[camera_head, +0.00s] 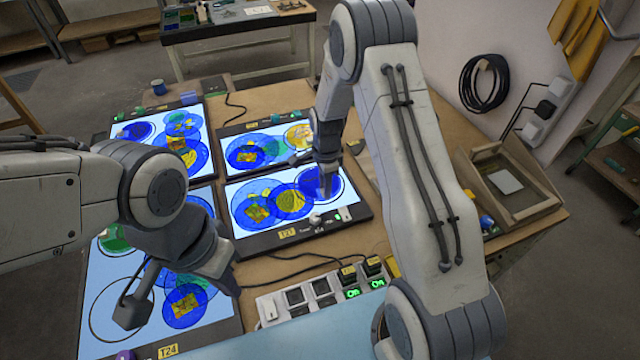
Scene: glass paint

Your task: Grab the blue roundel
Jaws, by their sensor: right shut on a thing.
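A blue roundel (315,188) is at the right end of the lit middle panel (347,213), partly hidden by my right gripper (325,188). My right gripper points down and is shut on this roundel; its fingertips are small and hard to make out. I cannot tell whether the roundel touches the panel. My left gripper (131,312) hangs over the lit front-left panel (100,310), near an empty black circle outline. Its fingers are too unclear to show whether it is open or shut.
More lit panels with blue, green and yellow roundels lie at the back left and back middle (225,143). A switch strip (320,290) with cables lies in front. A wooden tray (510,190) stands at the right. Some bare tabletop shows at the back.

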